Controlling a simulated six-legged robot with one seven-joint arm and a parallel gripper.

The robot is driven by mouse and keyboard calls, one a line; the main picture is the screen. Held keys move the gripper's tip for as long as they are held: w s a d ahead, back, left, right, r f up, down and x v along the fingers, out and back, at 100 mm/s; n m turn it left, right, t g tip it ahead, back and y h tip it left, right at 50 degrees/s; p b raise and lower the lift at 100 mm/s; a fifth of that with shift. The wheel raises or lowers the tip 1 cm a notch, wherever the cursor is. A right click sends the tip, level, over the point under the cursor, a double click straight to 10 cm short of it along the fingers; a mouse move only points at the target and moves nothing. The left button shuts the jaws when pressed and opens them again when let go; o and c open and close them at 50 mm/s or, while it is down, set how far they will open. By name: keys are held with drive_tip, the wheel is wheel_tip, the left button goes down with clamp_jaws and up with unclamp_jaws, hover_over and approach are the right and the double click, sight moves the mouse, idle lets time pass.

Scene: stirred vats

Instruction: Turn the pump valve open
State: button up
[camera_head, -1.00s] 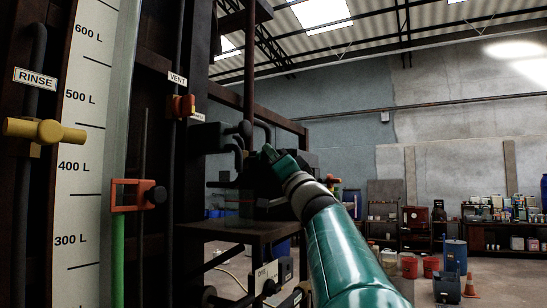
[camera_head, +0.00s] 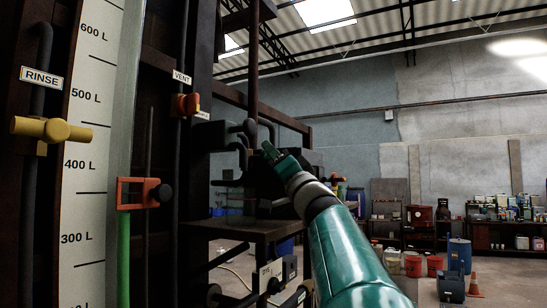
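No label reading "pump" is legible, so I cannot tell which handle is the pump valve. My gripper (camera_head: 268,150) is at the end of my green arm in the middle of the view, pointing up and away. It overlaps dark pipes and fittings (camera_head: 240,135) behind it; contact cannot be told. Its fingers are small and dark, and their opening is unclear. A yellow handle (camera_head: 52,129) sits below a RINSE label at the left. A red-orange knob (camera_head: 187,104) sits below a VENT label, beside a small label (camera_head: 202,115) too small to read.
A tall level scale (camera_head: 88,166) with an orange clamp (camera_head: 138,193) stands at the left. A dark metal table (camera_head: 245,232) stands below my gripper, with a DYE-labelled box (camera_head: 268,276) lower down. Shelves, red buckets (camera_head: 413,266) and a cone (camera_head: 473,286) stand at the back right.

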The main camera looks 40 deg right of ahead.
drive_tip(key=shift+w, duration=0.15)
drive_tip(key=shift+s+f, duration=0.1)
drive_tip(key=shift+s, duration=0.15)
drive_tip(key=s+a+f, duration=0.1)
drive_tip(key=s, duration=1.3)
drive_tip(key=shift+a+f, duration=0.35)
drive_tip(key=shift+y, duration=0.3)
